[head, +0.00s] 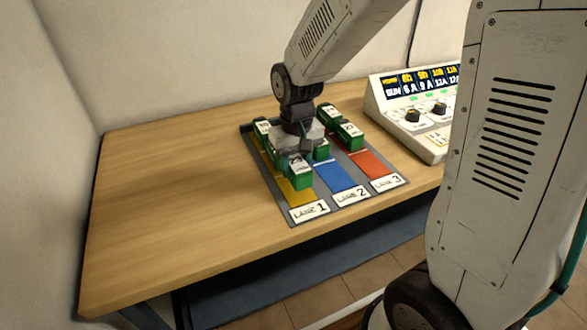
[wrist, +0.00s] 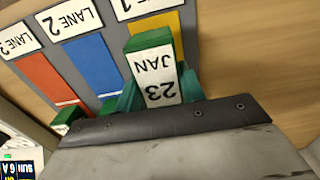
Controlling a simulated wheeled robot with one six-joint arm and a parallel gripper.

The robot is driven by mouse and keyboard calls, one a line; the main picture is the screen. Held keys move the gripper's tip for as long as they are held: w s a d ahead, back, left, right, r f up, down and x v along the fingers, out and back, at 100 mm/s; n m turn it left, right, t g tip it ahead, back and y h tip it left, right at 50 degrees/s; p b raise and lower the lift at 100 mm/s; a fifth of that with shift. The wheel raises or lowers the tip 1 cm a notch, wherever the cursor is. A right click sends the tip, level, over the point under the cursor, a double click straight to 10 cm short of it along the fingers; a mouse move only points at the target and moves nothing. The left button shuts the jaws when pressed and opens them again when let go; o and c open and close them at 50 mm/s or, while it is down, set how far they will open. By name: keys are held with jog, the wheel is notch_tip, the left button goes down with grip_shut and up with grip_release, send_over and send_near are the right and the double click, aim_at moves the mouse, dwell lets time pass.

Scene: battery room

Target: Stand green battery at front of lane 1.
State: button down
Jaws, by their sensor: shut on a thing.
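A green battery with a white top label (head: 300,178) is in my gripper (head: 297,163), over the yellow strip of lane 1 (head: 299,195) near its front end. In the wrist view the label of this battery (wrist: 155,72) reads "23 JAN", and the gripper fingers (wrist: 158,92) close on its two sides. I cannot tell whether its base touches the strip. The lane 1 card (head: 309,211) lies in front of the strip and also shows in the wrist view (wrist: 142,7).
Another green battery (head: 262,127) stands at the back of lane 1. One (head: 322,151) stands in lane 2, beside my gripper. Two more (head: 327,113) (head: 348,135) stand in lane 3. A charger console (head: 420,110) stands right of the lane tray. The table's left side (head: 175,190) is clear.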

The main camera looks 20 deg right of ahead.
aim_at(296, 162)
jog(key=shift+a+f, duration=0.1)
jog(key=shift+f, duration=1.65)
jog(key=shift+f, duration=0.1)
jog(key=c, duration=0.9)
grip_release()
jog(key=shift+o, duration=0.2)
notch_tip(296, 162, up, 12)
jog(key=shift+s+r, duration=0.1)
jog(key=shift+r, duration=0.15)
jog(key=s+d+r, duration=0.1)
jog(key=s+r, duration=0.2)
jog(key=s, duration=0.8)
jog(key=s+d+r+t, duration=0.1)
jog(key=s+d+r, duration=0.1)
jog(key=s, duration=0.8)
jog(key=shift+s+r, duration=0.4)
jog(key=shift+r, duration=0.35)
jog(key=shift+d, duration=0.1)
